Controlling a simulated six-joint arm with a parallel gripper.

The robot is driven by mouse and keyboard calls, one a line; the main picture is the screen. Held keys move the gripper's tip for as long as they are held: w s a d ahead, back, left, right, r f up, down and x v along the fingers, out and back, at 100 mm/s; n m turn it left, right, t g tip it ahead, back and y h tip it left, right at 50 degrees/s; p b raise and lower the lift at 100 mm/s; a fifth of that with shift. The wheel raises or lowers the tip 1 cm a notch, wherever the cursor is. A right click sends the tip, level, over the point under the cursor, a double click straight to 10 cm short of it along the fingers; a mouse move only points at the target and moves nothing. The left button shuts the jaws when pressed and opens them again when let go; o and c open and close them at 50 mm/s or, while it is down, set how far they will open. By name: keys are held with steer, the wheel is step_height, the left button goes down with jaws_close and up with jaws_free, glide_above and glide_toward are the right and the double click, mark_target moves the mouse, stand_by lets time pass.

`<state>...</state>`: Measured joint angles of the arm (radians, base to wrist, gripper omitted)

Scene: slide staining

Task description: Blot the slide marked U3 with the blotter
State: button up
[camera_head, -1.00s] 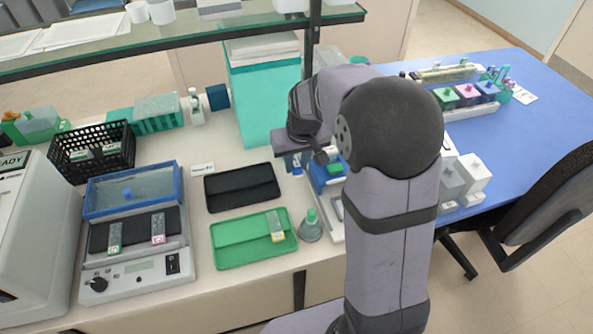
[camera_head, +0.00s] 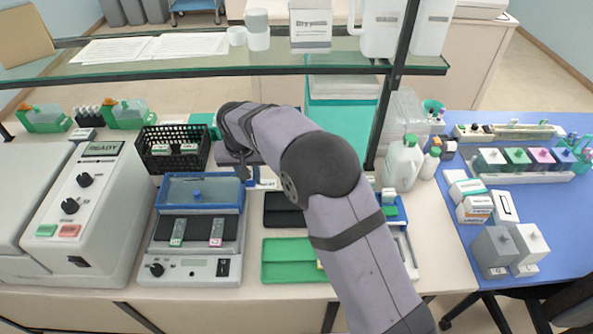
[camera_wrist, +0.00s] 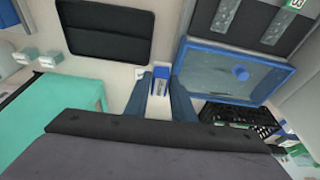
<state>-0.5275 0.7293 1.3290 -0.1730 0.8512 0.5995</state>
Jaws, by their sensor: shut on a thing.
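My gripper (camera_wrist: 162,98) points down over the bench behind the black tray, its two blue fingers shut on a small blue-and-white piece (camera_wrist: 160,87), which looks like the blotter. In the head view my gripper (camera_head: 243,174) is small and partly hidden by my arm. Two slides lie on the dark plate of the blue-lidded device: a green-ended slide (camera_head: 178,232) and a pink-ended slide (camera_head: 217,232). I cannot read their marks for certain. A third slide with a yellow end, in the green tray (camera_head: 285,272), is almost wholly hidden by my arm.
The black tray (camera_head: 284,220) lies behind the green one. The blue-framed lid (camera_wrist: 245,72) of the device and a black basket (camera_wrist: 232,117) are close to my gripper's right in the wrist view. A teal box (camera_wrist: 65,115) stands left. A glass shelf (camera_head: 180,62) spans above.

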steer(key=s+a+p, duration=0.2)
steer(key=s+a, duration=0.2)
steer(key=a, duration=0.8)
steer(key=p, duration=0.2)
glide_above(180, 224)
steer(key=s, duration=0.1)
steer(key=shift+a+r, duration=0.1)
steer(key=shift+r, duration=0.05)
steer(key=shift+f+b, duration=2.05)
steer(key=shift+f, duration=1)
steer(key=shift+s+f+b, duration=0.1)
steer(key=shift+f+b, duration=0.3)
steer(key=shift+f, duration=0.15)
steer(key=shift+r, duration=0.1)
step_height(180, 224, up, 7)
steer(key=p, duration=0.4)
stand_by(0.4)
